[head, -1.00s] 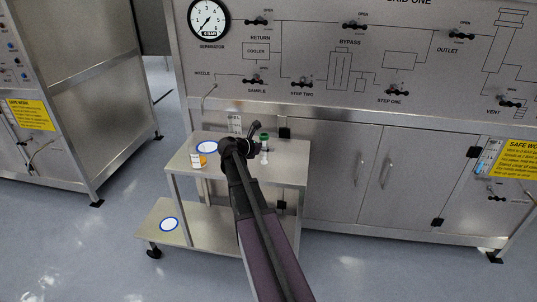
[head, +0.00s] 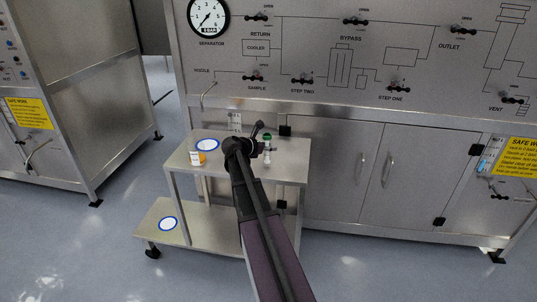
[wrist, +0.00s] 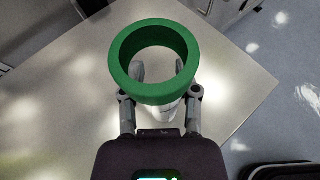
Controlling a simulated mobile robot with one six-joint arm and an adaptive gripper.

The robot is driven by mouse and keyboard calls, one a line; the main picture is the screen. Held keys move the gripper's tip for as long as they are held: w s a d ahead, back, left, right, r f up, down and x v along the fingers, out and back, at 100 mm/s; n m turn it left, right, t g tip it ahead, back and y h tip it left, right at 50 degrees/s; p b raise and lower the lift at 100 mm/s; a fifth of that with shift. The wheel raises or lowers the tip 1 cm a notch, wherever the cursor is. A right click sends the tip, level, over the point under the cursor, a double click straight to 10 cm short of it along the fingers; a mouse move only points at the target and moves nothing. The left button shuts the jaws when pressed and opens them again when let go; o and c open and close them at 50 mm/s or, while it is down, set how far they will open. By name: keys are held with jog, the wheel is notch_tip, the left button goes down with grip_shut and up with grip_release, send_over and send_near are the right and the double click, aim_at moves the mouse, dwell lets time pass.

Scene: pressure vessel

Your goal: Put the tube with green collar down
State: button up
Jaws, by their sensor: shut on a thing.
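The tube with green collar (head: 267,139) is upright over the right part of the cart's top shelf in the head view. In the wrist view its green collar (wrist: 154,94) is a thick open ring seen from above, with the pale body below it. My gripper (wrist: 158,76) is shut on the tube below the collar, one finger on each side. In the head view my gripper (head: 258,140) is partly hidden by my own wrist. I cannot tell whether the tube's bottom touches the shelf.
The steel cart top (head: 287,172) has bare room on its right. A blue-ringed white disc (head: 207,144) and a small jar with an orange band (head: 197,158) are on its left. Another blue-ringed disc (head: 168,223) lies on the lower shelf. The panel cabinet (head: 335,160) stands behind.

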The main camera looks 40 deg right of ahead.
jog(key=shift+f+b, duration=0.35)
jog(key=shift+f, duration=0.3)
jog(key=shift+f, duration=0.15)
jog(key=o, duration=1)
jog(key=shift+r, duration=0.25)
jog(key=p+v, duration=0.4)
jog(key=v, duration=0.8)
jog(key=shift+f+p, duration=0.1)
jog(key=shift+p, duration=0.25)
